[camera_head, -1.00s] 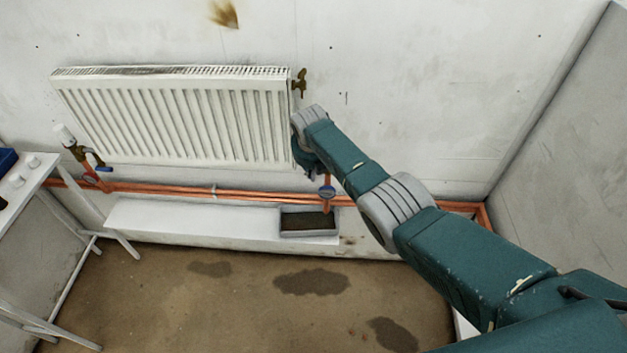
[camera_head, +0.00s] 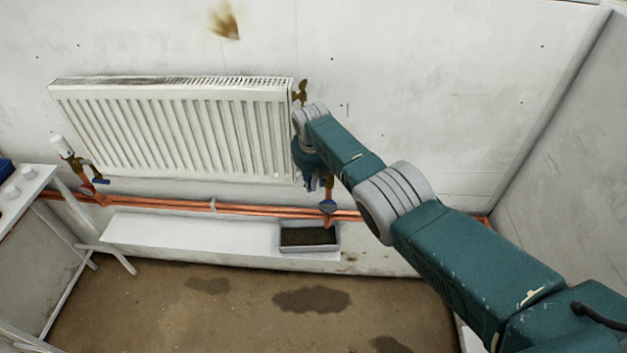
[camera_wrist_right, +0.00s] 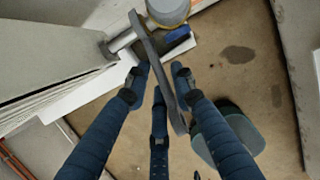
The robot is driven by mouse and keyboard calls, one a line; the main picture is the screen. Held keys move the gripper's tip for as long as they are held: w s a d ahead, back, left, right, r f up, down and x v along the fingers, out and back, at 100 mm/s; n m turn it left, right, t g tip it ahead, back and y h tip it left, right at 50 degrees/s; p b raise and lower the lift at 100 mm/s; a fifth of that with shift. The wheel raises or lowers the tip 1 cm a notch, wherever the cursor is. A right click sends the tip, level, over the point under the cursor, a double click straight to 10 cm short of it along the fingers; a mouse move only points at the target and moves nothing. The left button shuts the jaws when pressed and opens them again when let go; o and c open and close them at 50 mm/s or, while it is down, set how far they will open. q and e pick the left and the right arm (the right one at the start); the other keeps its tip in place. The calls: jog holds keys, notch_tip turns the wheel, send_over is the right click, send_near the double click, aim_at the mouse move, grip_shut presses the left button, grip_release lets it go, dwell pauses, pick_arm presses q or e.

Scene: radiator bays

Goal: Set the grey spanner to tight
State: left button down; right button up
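In the right wrist view a long dark grey bar, which looks like the grey spanner (camera_wrist_right: 161,75), runs diagonally between the blue fingers of my right gripper (camera_wrist_right: 160,72). Its upper end lies close to a round grey-and-yellow fitting (camera_wrist_right: 168,10) beside the radiator; whether it is seated on it I cannot tell. The fingers stand apart on both sides of the bar, and contact is unclear. In the head view my right gripper (camera_head: 312,183) is at the radiator's lower right corner, partly hidden by my wrist. The spanner cannot be made out there. My left gripper is not in view.
The white radiator (camera_head: 175,130) hangs on the wall, with a white-headed valve (camera_head: 64,147) at its left. Copper pipes (camera_head: 250,209) run below, above a white ledge (camera_head: 190,234) bearing a tray (camera_head: 310,237). A white table (camera_head: 22,190) stands left. The floor between is clear, with dark stains.

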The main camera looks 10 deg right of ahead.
dwell(0.3)
jog(key=shift+r, duration=0.15)
jog(key=v, duration=1.1)
jog(key=shift+s+r, duration=0.1)
jog(key=shift+r, duration=0.25)
